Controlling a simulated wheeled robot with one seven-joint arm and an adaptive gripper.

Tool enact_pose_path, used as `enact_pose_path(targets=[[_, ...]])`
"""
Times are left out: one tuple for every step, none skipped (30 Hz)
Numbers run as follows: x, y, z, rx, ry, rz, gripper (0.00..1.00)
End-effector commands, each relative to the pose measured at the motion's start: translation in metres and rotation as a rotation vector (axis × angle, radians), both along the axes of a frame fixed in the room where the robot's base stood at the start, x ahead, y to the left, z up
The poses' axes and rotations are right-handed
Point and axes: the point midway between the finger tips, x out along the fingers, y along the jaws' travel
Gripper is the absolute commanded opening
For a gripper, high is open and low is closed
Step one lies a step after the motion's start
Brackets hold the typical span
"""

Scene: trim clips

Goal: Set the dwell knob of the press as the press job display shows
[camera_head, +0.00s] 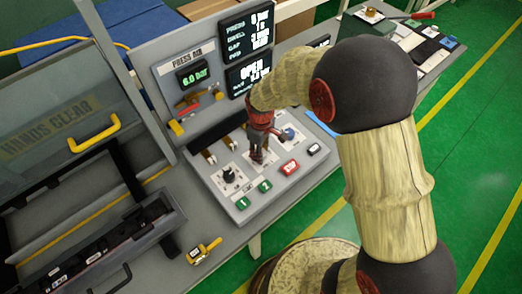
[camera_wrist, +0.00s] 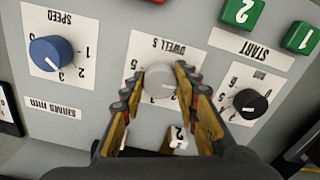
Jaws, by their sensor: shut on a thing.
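In the wrist view the grey dwell knob (camera_wrist: 159,82) sits on a white plate marked DWELL S, which appears upside down. My gripper (camera_wrist: 160,88) has a finger on each side of the knob and is closed on it. The knob's pointer is hard to make out, and the fingers cover part of the scale. In the head view my gripper (camera_head: 257,153) points down at the control panel (camera_head: 247,202) and hides the knob. An upper display (camera_head: 247,25) carries lines for press, dwell and gap; the dwell line seems to read 1 s, but it is small.
A blue speed knob (camera_wrist: 51,53) and a black knob (camera_wrist: 250,103) flank the dwell knob. Green start buttons (camera_wrist: 241,12) are close by. A red button (camera_head: 290,168) lies on the panel.

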Motion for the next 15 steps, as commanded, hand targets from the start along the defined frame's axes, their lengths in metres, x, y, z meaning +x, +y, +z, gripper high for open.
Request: enact_pose_path(targets=[[0.0003,0.0001,0.0004,0.001,-0.001,0.015,0.06],[0.0003,0.0001,0.0004,0.001,-0.001,0.024,0.06],[0.0004,0.0001,0.0003,0.001,-0.001,0.034,0.06],[0.0004,0.0001,0.0003,0.0,-0.001,0.041,0.06],[0.0005,0.0001,0.0002,0.0,-0.001,0.047,0.06],[0.0005,0.0001,0.0002,0.0,-0.001,0.054,0.06],[0.0005,0.0001,0.0001,0.0,-0.001,0.057,0.06],[0.0005,0.0001,0.0001,0.0,-0.001,0.06,0.06],[0.0006,0.0001,0.0001,0.0,-0.001,0.063,0.06],[0.0005,0.0001,0.0,0.0,-0.001,0.065,0.06],[0.0005,0.0001,0.0,0.0,-0.001,0.066,0.06],[0.0005,0.0001,0.0,0.0,-0.001,0.067,0.06],[0.0005,0.0001,0.0,0.0,-0.001,0.067,0.06],[0.0005,0.0001,-0.0001,0.0,-0.001,0.068,0.06],[0.0006,0.0001,0.0,0.0,-0.001,0.068,0.06]])
